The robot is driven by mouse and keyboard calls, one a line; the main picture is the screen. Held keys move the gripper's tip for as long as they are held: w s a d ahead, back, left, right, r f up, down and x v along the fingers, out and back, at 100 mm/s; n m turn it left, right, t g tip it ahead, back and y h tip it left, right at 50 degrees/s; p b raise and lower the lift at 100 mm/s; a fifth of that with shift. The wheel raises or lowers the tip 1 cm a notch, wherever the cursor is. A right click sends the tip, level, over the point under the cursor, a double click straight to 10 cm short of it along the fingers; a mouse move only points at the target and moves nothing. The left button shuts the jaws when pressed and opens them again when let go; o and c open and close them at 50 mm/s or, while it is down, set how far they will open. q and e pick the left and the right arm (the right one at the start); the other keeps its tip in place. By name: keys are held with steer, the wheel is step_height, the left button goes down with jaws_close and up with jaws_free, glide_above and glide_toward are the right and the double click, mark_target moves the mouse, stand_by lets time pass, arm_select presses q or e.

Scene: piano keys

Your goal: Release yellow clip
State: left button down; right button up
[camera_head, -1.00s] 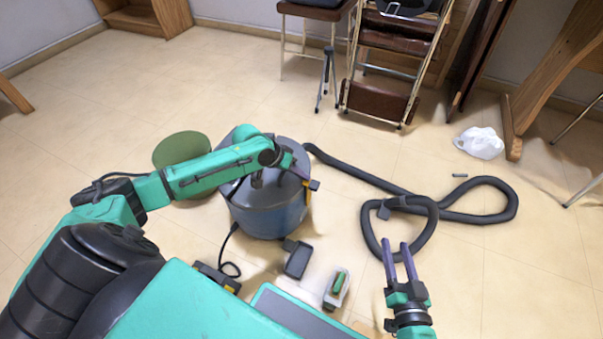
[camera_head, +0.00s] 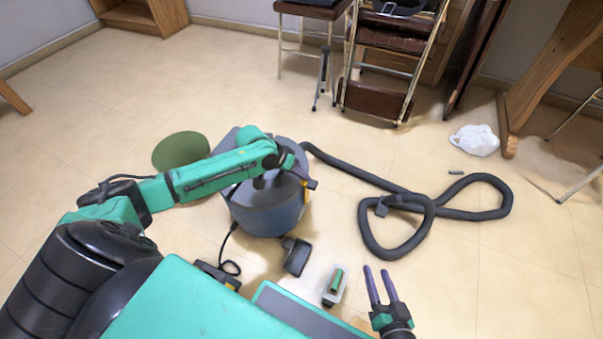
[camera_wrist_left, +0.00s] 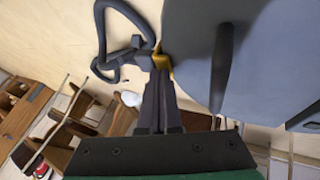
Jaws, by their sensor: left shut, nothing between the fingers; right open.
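The yellow clip (camera_head: 305,196) is on the right side of the blue-grey vacuum drum (camera_head: 265,212), partly hidden by my left gripper in the head view. It also shows in the left wrist view (camera_wrist_left: 163,62), at the drum's edge just beyond the fingertips. My left gripper (camera_head: 309,183) is shut and empty, right by the clip; I cannot tell whether it touches it. Its closed dark fingers show in the left wrist view (camera_wrist_left: 152,85). My right gripper (camera_head: 377,272) is open and empty at the lower right, apart from the drum.
A black hose (camera_head: 410,205) loops over the floor right of the drum. A black box-like part (camera_head: 297,257) and a pale holder with a green item (camera_head: 335,286) lie in front. A green disc (camera_head: 181,150) is behind left. The floor at right is mostly clear.

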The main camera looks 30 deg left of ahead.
arm_select(q)
steer(key=shift+d+p, duration=0.15)
steer(key=shift+p, duration=0.15)
arm_select(e)
steer(key=shift+w+r, duration=0.15)
steer(key=shift+r, duration=0.5)
arm_select(q)
steer(key=shift+d+y+p, duration=0.3)
steer(key=shift+y+p, duration=0.1)
steer(key=shift+p, duration=0.25)
arm_select(e)
steer(key=shift+r+g, duration=0.3)
steer(key=shift+r, duration=0.25)
